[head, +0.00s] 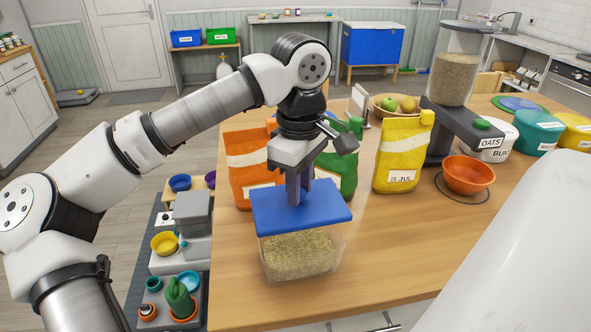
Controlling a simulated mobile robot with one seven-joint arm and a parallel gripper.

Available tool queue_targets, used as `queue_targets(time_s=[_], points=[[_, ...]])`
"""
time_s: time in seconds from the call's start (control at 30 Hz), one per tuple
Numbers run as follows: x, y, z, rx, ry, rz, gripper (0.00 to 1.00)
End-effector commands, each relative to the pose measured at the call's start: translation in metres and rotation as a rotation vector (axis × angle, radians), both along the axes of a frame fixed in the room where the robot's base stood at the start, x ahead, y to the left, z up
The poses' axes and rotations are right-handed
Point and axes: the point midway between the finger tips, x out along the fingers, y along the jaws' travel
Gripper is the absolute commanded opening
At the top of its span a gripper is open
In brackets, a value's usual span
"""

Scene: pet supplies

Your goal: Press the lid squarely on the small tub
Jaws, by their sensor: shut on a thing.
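A flat blue rectangular lid (275,213) lies over the top of a clear tub (340,255) of pale grain, at the front middle of the wooden table. My gripper (300,197) points straight down and is shut on the middle of the lid, at a small blue part between its fingers. The lid looks about level and roughly lined up with the tub. I cannot tell whether its rim is fully seated or slightly raised on any side. The tub stands upright, and its far side is hidden by the lid.
Orange (243,160), green (342,165) and yellow (402,155) bags stand close behind the tub. A grain dispenser (455,80) and an orange bowl (469,174) are at the right. The table (400,240) is clear right of the tub.

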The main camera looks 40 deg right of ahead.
Motion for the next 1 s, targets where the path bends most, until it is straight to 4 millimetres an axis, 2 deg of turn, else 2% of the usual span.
queue_targets(time_s=[0.5,0.77,1.0], points=[[-0.002,-0.001,0.0,0.001,-0.002,-0.002,0.02],[-0.002,0.0,-0.018,0.001,-0.001,-0.001,0.02],[-0.002,0.0,-0.042,0.0,-0.001,-0.002,0.02]])
